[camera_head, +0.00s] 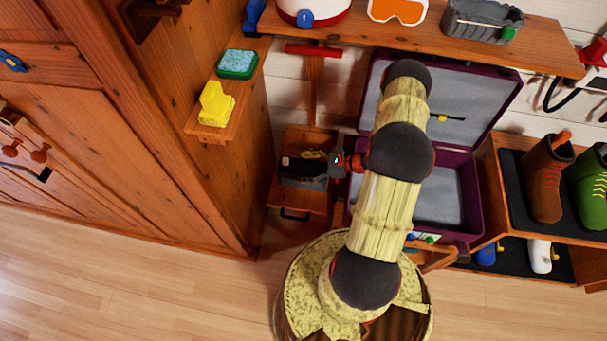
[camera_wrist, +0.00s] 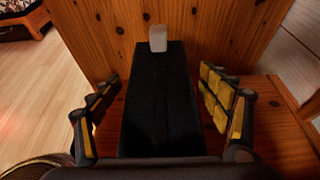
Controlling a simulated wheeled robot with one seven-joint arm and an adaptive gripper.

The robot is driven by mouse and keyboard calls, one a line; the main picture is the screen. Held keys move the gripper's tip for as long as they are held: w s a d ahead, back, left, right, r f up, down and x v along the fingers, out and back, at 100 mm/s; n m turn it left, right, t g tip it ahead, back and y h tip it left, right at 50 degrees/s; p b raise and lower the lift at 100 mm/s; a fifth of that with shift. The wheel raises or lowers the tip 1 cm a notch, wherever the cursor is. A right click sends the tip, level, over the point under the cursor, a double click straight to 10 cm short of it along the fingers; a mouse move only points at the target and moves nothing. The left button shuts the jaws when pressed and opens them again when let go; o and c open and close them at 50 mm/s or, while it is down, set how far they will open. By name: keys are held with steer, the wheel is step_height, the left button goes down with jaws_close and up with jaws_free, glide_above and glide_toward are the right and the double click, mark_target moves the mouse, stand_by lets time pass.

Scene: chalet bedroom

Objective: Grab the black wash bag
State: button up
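The black wash bag (camera_wrist: 160,105) is a long dark block with a pale grey tab at its far end in the wrist view. It lies between the two fingers of my gripper (camera_wrist: 158,92), which are spread, with a narrow gap on each side. In the head view my gripper (camera_head: 312,168) is over a small wooden stand to the left of the open purple suitcase. The bag (camera_head: 298,163) shows there only as a small dark shape, partly hidden by my gripper.
The purple suitcase (camera_head: 468,192) stands open and looks empty where visible; my arm covers part of it. A wooden wall panel (camera_wrist: 220,35) is just beyond the bag. Boots (camera_head: 546,180) stand on a rack at right. A shelf (camera_head: 445,35) runs above. Floor at lower left is clear.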

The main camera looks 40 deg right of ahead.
steer(key=c, duration=1.7)
